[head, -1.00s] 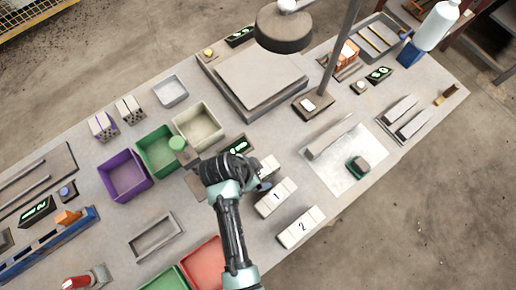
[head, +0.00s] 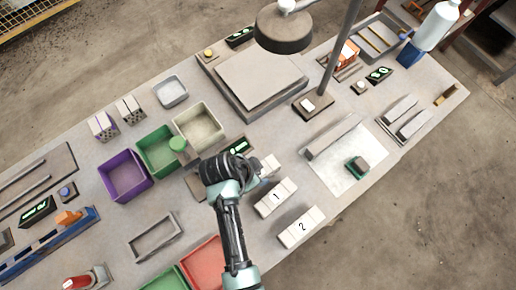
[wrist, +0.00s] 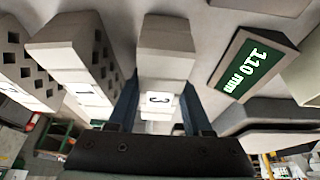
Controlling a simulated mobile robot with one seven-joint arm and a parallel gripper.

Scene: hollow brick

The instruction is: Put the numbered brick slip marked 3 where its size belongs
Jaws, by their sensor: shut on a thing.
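The brick slip marked 3 (wrist: 161,62) stands between the fingers of my gripper (wrist: 160,100) in the wrist view, its number facing me. The gripper is shut on it. In the head view my gripper (head: 258,183) is mostly hidden by my wrist, and the pale end of slip 3 (head: 270,164) shows beyond it. I cannot tell whether the slip is clear of the table. The brick marked 1 (head: 276,197) lies just right of and below the gripper, and the brick marked 2 (head: 302,227) lies beyond it.
A purple bin (head: 104,178), a green bin (head: 140,151) and a cream bin (head: 177,124) stand in a row left of my arm. A red bin (head: 207,248) is near the front. A lamp (head: 284,30) overhangs a raised slab (head: 262,78). Perforated bricks (wrist: 75,62) stand close left in the wrist view.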

